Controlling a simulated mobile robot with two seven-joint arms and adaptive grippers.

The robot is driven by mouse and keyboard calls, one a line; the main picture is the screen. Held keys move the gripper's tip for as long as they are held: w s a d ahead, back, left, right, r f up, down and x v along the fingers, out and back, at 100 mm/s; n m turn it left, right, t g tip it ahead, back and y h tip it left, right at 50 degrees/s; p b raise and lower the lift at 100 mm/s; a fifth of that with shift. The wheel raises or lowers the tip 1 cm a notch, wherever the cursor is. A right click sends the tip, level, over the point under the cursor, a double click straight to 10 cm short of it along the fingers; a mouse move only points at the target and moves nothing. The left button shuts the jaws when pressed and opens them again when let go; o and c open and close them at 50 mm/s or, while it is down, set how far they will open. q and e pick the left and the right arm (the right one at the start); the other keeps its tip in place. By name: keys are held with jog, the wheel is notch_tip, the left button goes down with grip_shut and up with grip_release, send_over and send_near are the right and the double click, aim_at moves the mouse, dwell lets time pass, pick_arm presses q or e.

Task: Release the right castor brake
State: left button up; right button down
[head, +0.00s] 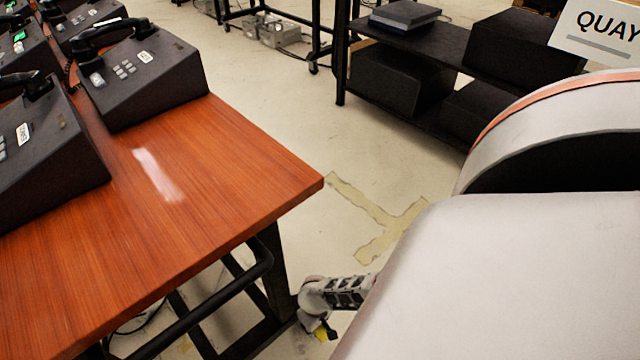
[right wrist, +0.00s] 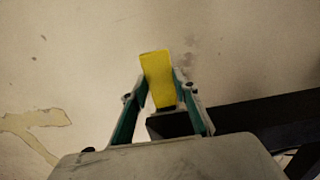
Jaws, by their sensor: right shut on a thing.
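The yellow castor brake pedal (head: 326,331) shows low beside the right front leg of the wooden table, near the floor. In the right wrist view the yellow pedal (right wrist: 158,78) stands between the two green-and-grey fingers of my right gripper (right wrist: 160,88), which is shut on it. In the head view my right gripper (head: 314,318) is small and partly hidden by my own arm. The castor's wheel is not clearly seen. My left gripper is out of view.
The wooden table (head: 210,215) carries several dark phones (head: 150,75) at left. Its black frame (head: 272,258) stands close to my right gripper. A black shelf (head: 425,48) with boxes stands at the back. The floor between has worn yellow tape (head: 375,213) and is clear.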

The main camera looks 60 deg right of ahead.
jog(key=shift+g, duration=0.5)
jog(key=shift+s+r, duration=0.1)
jog(key=c, duration=1.6)
grip_release()
jog(key=shift+o, duration=0.2)
jog(key=shift+w+r, duration=0.2)
notch_tip(320, 180, up, 12)
jog(key=w, duration=0.1)
jog(key=shift+d+f, duration=0.15)
jog(key=shift+f, duration=0.05)
jog(key=shift+w, duration=0.1)
